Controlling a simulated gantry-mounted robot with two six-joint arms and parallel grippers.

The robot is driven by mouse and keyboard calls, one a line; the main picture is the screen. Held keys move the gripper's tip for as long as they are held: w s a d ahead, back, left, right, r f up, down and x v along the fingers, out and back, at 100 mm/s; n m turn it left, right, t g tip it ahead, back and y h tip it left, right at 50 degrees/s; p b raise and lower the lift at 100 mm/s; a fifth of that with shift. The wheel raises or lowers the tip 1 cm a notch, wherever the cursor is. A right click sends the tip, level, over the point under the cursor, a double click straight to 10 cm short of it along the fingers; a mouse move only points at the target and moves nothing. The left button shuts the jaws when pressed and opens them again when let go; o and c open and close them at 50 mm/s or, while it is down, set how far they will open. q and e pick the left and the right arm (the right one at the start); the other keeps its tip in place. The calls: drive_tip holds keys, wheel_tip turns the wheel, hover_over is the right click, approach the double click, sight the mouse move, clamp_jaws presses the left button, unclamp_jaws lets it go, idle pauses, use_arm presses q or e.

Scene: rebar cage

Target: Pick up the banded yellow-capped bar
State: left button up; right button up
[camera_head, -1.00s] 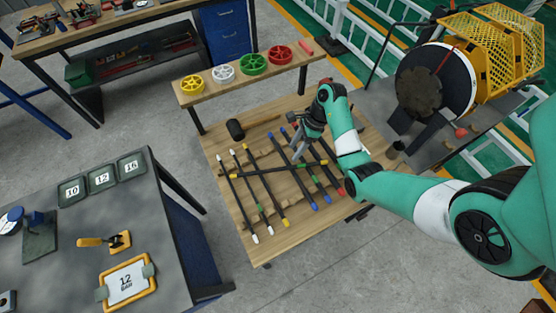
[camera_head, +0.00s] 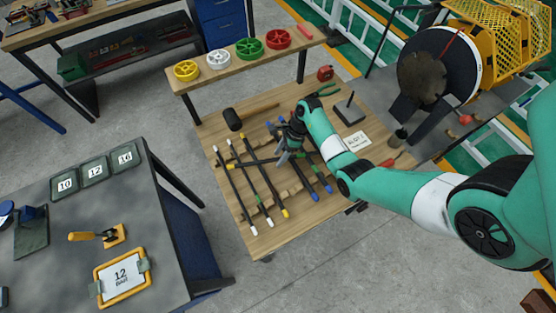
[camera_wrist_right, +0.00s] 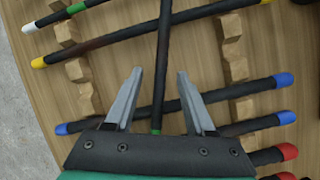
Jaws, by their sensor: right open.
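My right gripper (camera_head: 284,158) is over the row of bars on the wooden table. In the right wrist view its two fingers (camera_wrist_right: 160,88) are apart and empty-handed, with a dark bar (camera_wrist_right: 163,60) running lengthwise between them. That bar has a green band near the palm and lies across the others; its ends are hidden or out of frame, so its cap colour cannot be told there. A yellow-capped bar (camera_wrist_right: 110,40) lies crosswise beyond the fingertips. In the head view a yellow cap (camera_head: 285,213) shows at the near end of one bar. My left gripper is not in view.
Blue-capped bars (camera_wrist_right: 240,91) lie under the fingers, with red caps (camera_wrist_right: 288,151) at the lower right. Notched wooden racks (camera_wrist_right: 82,75) support the bars. A shelf with coloured spools (camera_head: 250,46) stands behind.

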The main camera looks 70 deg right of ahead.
drive_tip(key=shift+f, duration=0.15)
drive_tip(key=shift+c, duration=0.2)
clamp_jaws()
idle(1.2)
